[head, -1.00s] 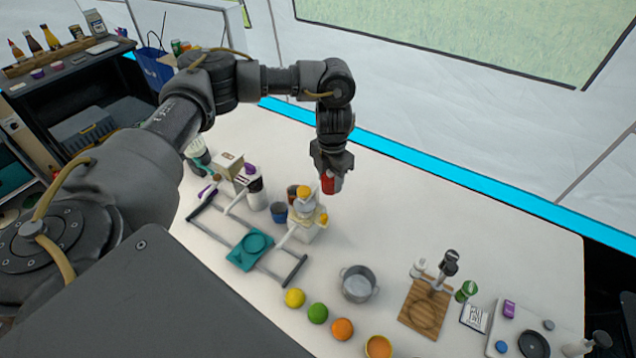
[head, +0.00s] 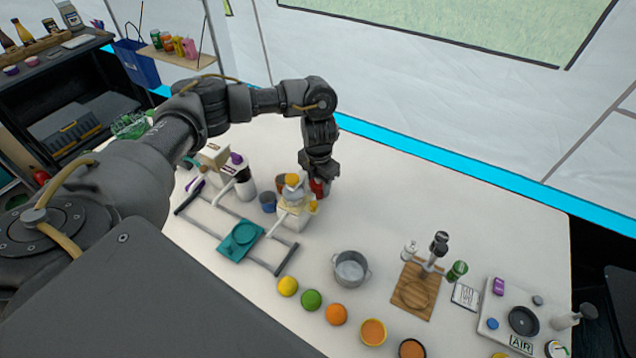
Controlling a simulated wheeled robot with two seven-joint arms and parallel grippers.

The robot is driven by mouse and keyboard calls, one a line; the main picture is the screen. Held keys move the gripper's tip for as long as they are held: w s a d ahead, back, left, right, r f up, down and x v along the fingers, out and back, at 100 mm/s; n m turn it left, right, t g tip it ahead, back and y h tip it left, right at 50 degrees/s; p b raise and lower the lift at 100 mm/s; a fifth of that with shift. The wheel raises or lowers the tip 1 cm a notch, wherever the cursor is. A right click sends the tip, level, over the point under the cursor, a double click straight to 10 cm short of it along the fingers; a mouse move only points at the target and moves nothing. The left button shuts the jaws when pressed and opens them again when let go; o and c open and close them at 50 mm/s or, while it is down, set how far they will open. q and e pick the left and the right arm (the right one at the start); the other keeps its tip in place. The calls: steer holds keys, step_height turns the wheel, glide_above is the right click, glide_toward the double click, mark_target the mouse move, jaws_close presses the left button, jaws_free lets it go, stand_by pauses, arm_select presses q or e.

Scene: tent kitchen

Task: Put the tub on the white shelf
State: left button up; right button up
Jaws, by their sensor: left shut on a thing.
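My left gripper (head: 318,179) is over the back part of the white table, pointing down. It is shut on a small red tub (head: 318,189), mostly hidden by the fingers. The tub is just behind and right of a cream juicer-like device with an orange top (head: 294,181). I cannot tell whether the tub touches the table. A pale hanging shelf (head: 178,59) with several colourful containers is at the upper left, behind my arm. My right gripper is not in view.
A teal tray (head: 241,239) on a grey frame, a metal pot (head: 350,269), fruit and a wooden board (head: 414,291) stand nearer on the table (head: 450,220). A dark rack (head: 80,55) stands far left. The table right of the gripper is clear.

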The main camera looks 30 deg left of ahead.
arm_select(q)
steer(key=shift+f, duration=0.2)
steer(key=o, duration=0.8)
steer(key=shift+r, duration=0.1)
step_height(320, 180, up, 12)
steer(key=shift+r+p, duration=0.15)
steer(key=shift+p, duration=0.25)
